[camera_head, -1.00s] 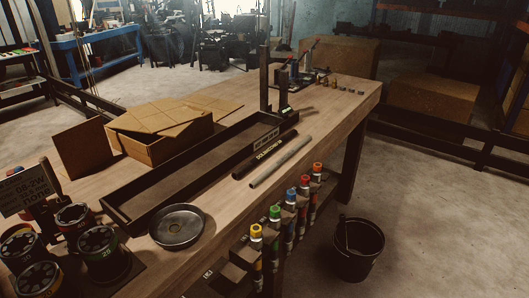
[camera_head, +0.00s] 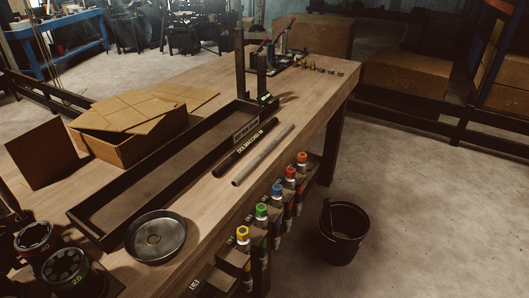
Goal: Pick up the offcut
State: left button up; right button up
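No piece is marked as the offcut, and I cannot tell for sure which one it is. A black hose length (camera_head: 245,149) with yellow lettering lies along the right side of the long dark tray (camera_head: 96,232). A plain grey tube (camera_head: 262,155) lies beside it on the wooden bench (camera_head: 222,198), nearer the bench's front edge. A round metal dish (camera_head: 172,252) stands at the near end of the tray, with a small brass-coloured round mark or piece in its middle. Neither of my grippers is in view.
An open cardboard box (camera_head: 140,150) stands left of the tray. Die-like cylinders (camera_head: 73,272) stand at the lower left. Colour-capped bottles (camera_head: 262,211) line the bench's front side. A black bucket (camera_head: 343,248) stands on the floor at right, with clear floor around it.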

aim_at(253, 163)
jog(key=i+l, duration=0.2)
jog(key=l, duration=0.2)
jog(key=i+l, duration=0.2)
jog(key=l, duration=0.2)
jog(key=i+l, duration=0.25)
jog(key=l, duration=0.15)
jog(key=i+l, duration=0.2)
jog(key=l, duration=0.2)
jog(key=i+l, duration=0.2)
jog(key=l, duration=0.2)
jog(key=i+l, duration=0.2)
jog(key=l, duration=0.2)
jog(key=i+l, duration=0.2)
jog(key=l, duration=0.2)
jog(key=u, duration=1.45)
